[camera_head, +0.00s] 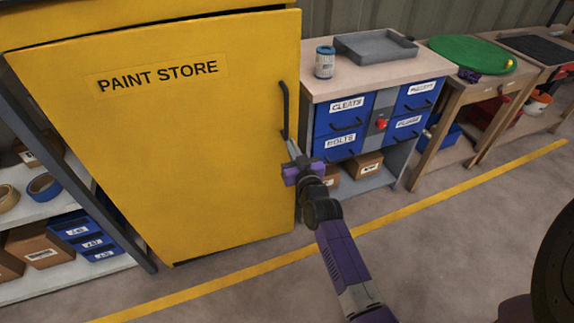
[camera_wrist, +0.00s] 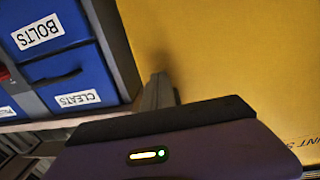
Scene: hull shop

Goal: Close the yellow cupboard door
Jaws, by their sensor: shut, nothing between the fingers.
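The yellow cupboard (camera_head: 60,28) stands at the left of the head view. A dark bar handle (camera_head: 285,110) is near the door's right edge. My gripper (camera_head: 293,148) is shut and empty, just below the handle at that edge. In the wrist view its fingertips (camera_wrist: 159,85) point at the yellow door face (camera_wrist: 230,60), with a dark shadow just beyond them. I cannot tell whether they touch it.
A workbench with blue drawers (camera_head: 345,122) stands right of the cupboard, holding a can (camera_head: 325,62) and grey tray (camera_head: 375,46). Open shelves (camera_head: 60,280) with boxes are at left. Floor (camera_head: 440,250) in front is clear, crossed by a yellow line (camera_head: 400,219).

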